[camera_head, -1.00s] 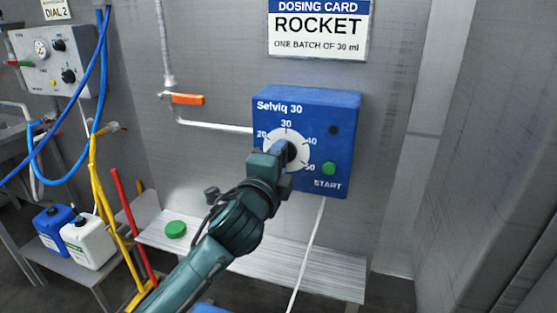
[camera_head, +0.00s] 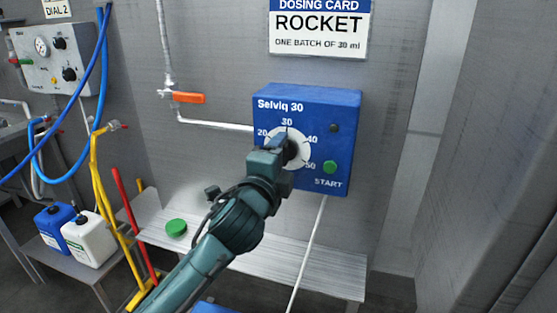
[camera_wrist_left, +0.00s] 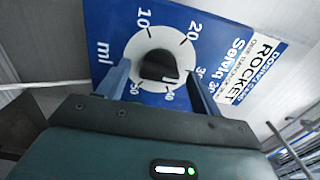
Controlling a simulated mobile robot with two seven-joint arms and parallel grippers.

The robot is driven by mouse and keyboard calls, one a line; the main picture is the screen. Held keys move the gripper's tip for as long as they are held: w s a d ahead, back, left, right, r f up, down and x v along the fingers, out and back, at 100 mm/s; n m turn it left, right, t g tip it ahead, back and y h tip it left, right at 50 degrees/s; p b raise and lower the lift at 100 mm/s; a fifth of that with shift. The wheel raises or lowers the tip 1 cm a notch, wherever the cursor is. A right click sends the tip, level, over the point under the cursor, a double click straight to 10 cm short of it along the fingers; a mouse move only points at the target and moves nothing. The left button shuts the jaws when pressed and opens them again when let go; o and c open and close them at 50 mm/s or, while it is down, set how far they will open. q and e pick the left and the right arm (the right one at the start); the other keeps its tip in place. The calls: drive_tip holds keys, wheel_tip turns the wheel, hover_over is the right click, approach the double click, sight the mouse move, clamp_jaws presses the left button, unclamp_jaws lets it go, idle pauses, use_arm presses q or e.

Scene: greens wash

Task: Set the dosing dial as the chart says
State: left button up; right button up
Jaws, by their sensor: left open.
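The blue dosing unit (camera_head: 335,110), marked Selviq 30, hangs on the grey wall. Its white dial (camera_head: 301,138) has a scale in tens around a black knob (camera_head: 291,152). In the left wrist view the knob (camera_wrist_left: 157,66) shows a pale mark at its lower right edge, towards the 40 side; the exact setting is unclear. My left gripper (camera_head: 280,146) is at the dial. In the wrist view its open fingers (camera_wrist_left: 158,72) stand either side of the knob, with gaps. The dosing card (camera_head: 319,26) above reads ROCKET, one batch of 30 ml. My right gripper is out of view.
A green START button (camera_head: 330,167) sits at the dial's lower right. A metal shelf (camera_head: 310,272) with a green lid (camera_head: 176,227) is below. An orange-handled valve (camera_head: 188,98), blue hoses and a grey panel (camera_head: 50,62) are to the left. Canisters (camera_head: 90,240) stand lower left.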

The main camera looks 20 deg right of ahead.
use_arm(q)
drive_tip(key=shift+s, duration=0.1)
drive_tip(key=b+v, duration=0.1)
drive_tip(key=v, duration=1.2)
drive_tip(key=shift+b, duration=0.35)
drive_tip(key=shift+a, duration=0.1)
